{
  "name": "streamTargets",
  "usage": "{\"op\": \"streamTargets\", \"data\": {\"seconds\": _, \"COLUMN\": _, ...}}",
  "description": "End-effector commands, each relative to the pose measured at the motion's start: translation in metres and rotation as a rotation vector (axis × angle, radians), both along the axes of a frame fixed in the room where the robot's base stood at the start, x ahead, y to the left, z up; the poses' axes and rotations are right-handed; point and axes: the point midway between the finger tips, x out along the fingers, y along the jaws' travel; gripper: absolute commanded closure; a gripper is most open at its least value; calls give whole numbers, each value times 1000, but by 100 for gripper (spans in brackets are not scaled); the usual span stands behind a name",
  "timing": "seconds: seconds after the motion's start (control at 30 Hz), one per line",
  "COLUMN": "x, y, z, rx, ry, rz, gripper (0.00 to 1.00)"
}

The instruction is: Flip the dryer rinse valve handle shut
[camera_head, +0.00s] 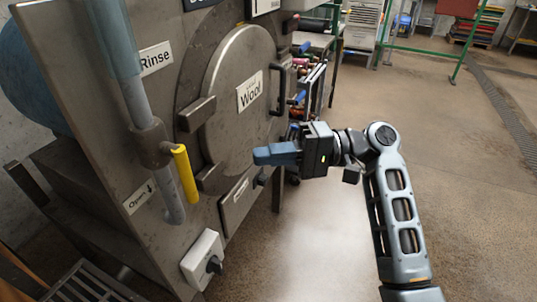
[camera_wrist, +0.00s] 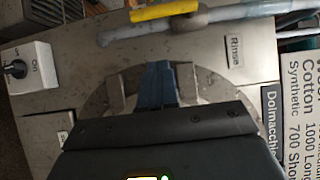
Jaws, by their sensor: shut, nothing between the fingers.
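The rinse valve handle (camera_head: 186,175) is a yellow lever on a grey vertical pipe (camera_head: 136,100) at the left of the dryer front. It points down, roughly along the pipe, beside the "Open" label (camera_head: 140,197). My gripper (camera_head: 258,155) has blue fingers, shut and empty. It is in front of the round dryer door, right of the handle and apart from it. In the wrist view the fingertips (camera_wrist: 160,66) point up towards the pipe (camera_wrist: 150,28).
The dryer door (camera_head: 232,120) carries a "Wool" label and a dark bar handle (camera_head: 277,88). A white switch box (camera_head: 203,260) sticks out low on the panel. A cluttered rack (camera_head: 310,85) stands behind. The floor at right is clear.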

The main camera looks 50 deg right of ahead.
Motion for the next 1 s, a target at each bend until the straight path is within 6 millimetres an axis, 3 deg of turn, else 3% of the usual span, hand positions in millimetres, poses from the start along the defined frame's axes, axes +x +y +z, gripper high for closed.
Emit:
{"op": "streamTargets", "data": {"seconds": 0.33, "x": 42, "y": 55, "z": 1, "rx": -1, "ry": -1, "rz": 4, "gripper": 100}}
{"op": "streamTargets", "data": {"seconds": 0.5, "x": 39, "y": 79, "z": 0, "rx": -1, "ry": 1, "rz": 1, "gripper": 100}}
{"op": "streamTargets", "data": {"seconds": 0.7, "x": 37, "y": 92, "z": 0, "rx": -1, "ry": -1, "rz": 1, "gripper": 100}}
{"op": "streamTargets", "data": {"seconds": 1.0, "x": 37, "y": 94, "z": 0, "rx": -1, "ry": -1, "rz": 0, "gripper": 100}}
